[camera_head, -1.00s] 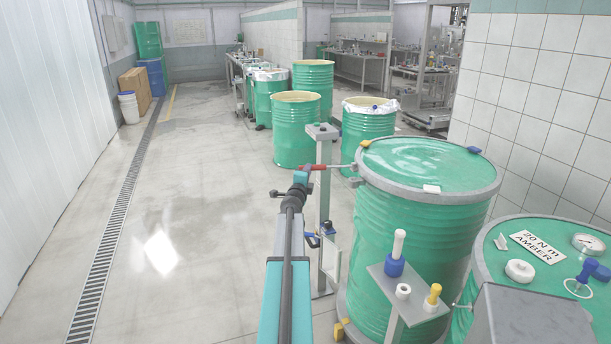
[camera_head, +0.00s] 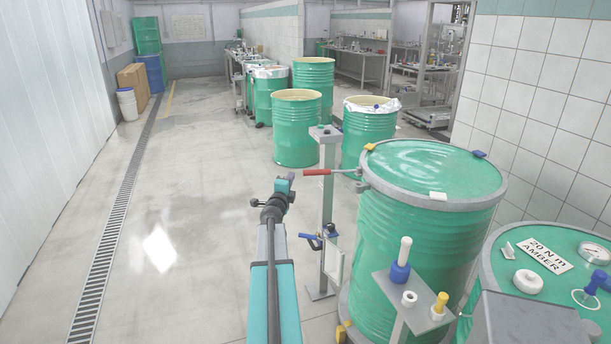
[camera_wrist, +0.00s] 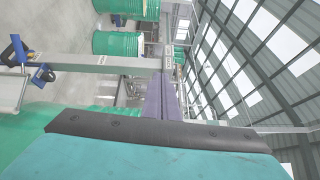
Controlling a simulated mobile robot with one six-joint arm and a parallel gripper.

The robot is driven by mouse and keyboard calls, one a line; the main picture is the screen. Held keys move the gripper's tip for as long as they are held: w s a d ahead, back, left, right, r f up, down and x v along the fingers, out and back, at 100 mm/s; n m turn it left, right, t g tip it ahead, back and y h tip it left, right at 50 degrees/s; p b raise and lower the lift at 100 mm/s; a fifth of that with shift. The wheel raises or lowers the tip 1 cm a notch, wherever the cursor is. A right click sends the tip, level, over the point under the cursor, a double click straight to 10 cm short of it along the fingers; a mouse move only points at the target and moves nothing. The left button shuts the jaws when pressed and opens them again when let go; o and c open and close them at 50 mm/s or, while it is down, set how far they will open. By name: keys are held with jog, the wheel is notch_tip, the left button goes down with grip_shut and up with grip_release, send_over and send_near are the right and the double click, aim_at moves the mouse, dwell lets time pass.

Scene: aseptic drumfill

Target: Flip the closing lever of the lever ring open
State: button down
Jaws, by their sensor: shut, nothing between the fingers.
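The lever ring (camera_head: 437,204) is a grey band around the top rim of the large green drum (camera_head: 420,245) at the right. Its closing lever (camera_head: 318,172), a grey rod with a red handle, sticks out from the ring to the left, roughly level, past a grey post. My gripper (camera_head: 286,182) is left of the red handle's end, with a small gap visible between them. It is shut and empty. In the wrist view, my purple fingers (camera_wrist: 168,88) show together at the centre; I cannot make out the lever there.
The grey post (camera_head: 327,215) with a blue-handled clamp (camera_head: 313,241) stands close to the lever. A small stand (camera_head: 415,300) with coloured fittings is in front of the drum. A second drum (camera_head: 545,260) is at lower right. The floor at left is clear.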

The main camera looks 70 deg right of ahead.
jog(key=shift+w+a, duration=0.1)
jog(key=shift+a, duration=1)
